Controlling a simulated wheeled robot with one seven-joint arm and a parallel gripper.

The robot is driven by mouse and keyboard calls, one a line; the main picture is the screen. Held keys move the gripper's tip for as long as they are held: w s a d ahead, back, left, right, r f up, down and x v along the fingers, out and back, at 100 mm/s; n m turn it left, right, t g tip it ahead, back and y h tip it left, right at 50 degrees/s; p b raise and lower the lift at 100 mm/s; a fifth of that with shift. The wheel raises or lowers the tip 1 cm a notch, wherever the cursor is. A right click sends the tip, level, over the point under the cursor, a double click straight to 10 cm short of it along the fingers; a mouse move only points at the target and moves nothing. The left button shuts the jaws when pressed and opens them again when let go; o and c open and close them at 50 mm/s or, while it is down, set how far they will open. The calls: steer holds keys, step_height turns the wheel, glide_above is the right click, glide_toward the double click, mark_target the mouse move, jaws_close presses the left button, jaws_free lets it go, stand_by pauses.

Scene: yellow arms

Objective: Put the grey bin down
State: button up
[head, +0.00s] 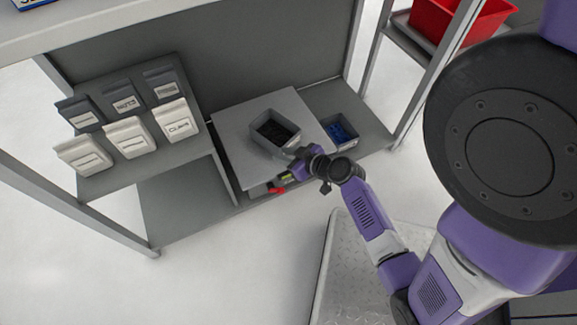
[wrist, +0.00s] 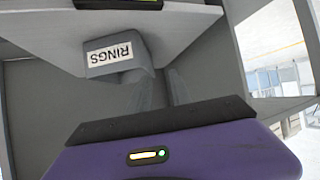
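A grey bin (head: 263,140) with dark contents is over a light grey square board (head: 235,160) on the lower shelf. I cannot tell whether its base touches the board. My gripper (head: 297,154) is at the bin's near right corner. In the wrist view a grey bin labelled RINGS (wrist: 100,68) is just left of the fingers of my gripper (wrist: 162,88). The two fingers look a little apart there. They are faint, and I cannot tell whether they pinch the bin's wall.
A grey bin with blue contents (head: 342,146) stands right of the board. Several labelled bins (head: 128,137) stand on the left rack. A red crate (head: 455,18) sits upper right. The board's left part is clear.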

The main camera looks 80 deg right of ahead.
steer(key=s+a, duration=0.2)
steer(key=a, duration=0.7)
steer(key=s+a+r+n+t+y, duration=0.2)
steer(key=s+a+r, duration=0.2)
steer(key=a+r, duration=0.6)
steer(key=s+a+r+n+t+y, duration=0.2)
steer(key=s+a+r+n+y, duration=0.1)
steer(key=a+r, duration=0.8)
step_height(320, 180, up, 4)
steer(key=shift+s+f, duration=0.2)
steer(key=shift+s, duration=0.25)
step_height(320, 180, up, 28)
steer(key=p, duration=2.8)
